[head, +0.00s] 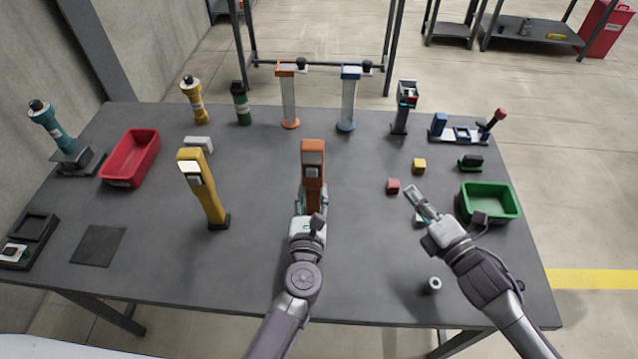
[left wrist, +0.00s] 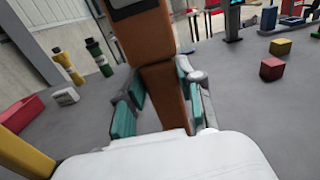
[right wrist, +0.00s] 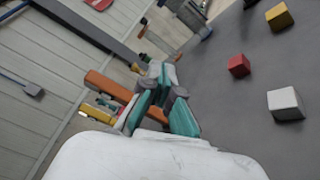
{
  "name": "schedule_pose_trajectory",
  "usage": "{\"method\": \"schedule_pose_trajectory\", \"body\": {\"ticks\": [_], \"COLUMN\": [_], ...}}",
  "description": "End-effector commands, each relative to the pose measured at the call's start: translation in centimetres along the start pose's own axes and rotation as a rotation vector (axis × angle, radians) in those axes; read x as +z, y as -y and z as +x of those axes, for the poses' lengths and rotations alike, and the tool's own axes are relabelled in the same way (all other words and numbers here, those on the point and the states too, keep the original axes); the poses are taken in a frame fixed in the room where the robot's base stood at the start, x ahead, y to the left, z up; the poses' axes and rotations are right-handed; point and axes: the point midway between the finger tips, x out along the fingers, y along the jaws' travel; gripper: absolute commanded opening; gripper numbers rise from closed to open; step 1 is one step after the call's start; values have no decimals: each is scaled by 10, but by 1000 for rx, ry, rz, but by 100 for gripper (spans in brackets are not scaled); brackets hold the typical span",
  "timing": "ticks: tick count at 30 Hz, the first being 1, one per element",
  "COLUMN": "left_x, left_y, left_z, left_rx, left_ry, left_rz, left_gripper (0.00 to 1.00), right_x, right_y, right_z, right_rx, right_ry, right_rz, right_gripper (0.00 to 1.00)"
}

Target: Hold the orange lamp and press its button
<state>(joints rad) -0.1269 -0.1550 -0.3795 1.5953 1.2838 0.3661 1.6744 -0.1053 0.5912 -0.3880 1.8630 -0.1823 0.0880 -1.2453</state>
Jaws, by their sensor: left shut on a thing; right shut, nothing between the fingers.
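The orange lamp (head: 312,150) stands upright at the middle of the table, with a dark panel and a small light patch below it on its head. Its orange post also shows in the left wrist view (left wrist: 163,90). My left gripper (head: 311,195) is shut on the post below the head, with teal-padded fingers (left wrist: 163,102) on either side. My right gripper (head: 411,193) is shut and empty, to the right of the lamp and apart from it. In the right wrist view its fingertips (right wrist: 160,75) are together, and an orange piece (right wrist: 108,87) shows beyond them.
A yellow lamp (head: 205,195) stands left of the orange one. A red cube (head: 393,186) and a yellow cube (head: 419,166) lie near my right gripper, with a white cube (right wrist: 285,103) beside it. A green bin (head: 490,202) is at the right, a red bin (head: 131,160) at the left.

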Motion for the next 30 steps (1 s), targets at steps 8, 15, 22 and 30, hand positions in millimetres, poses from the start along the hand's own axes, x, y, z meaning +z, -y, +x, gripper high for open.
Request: {"method": "schedule_pose_trajectory", "body": {"ticks": [8, 15, 22, 30], "left_x": [-4, -3, -3, -3], "left_y": [-1, -1, -1, -1], "left_z": [-1, -1, -1, -1], "left_rx": [0, 1, 1, 0], "left_ry": [-6, -6, -6, -5], "left_rz": [1, 1, 1, 2], "left_gripper": [0, 0, 0, 0], "right_x": [-115, -130, -129, -136], "right_y": [-73, -83, -82, -86], "right_z": [-1, -4, -3, 31], "right_rx": [35, 31, 32, 36], "right_ry": [-215, -246, -244, -243], "right_rz": [306, 351, 349, 349], "right_gripper": [0, 0, 0, 0]}}
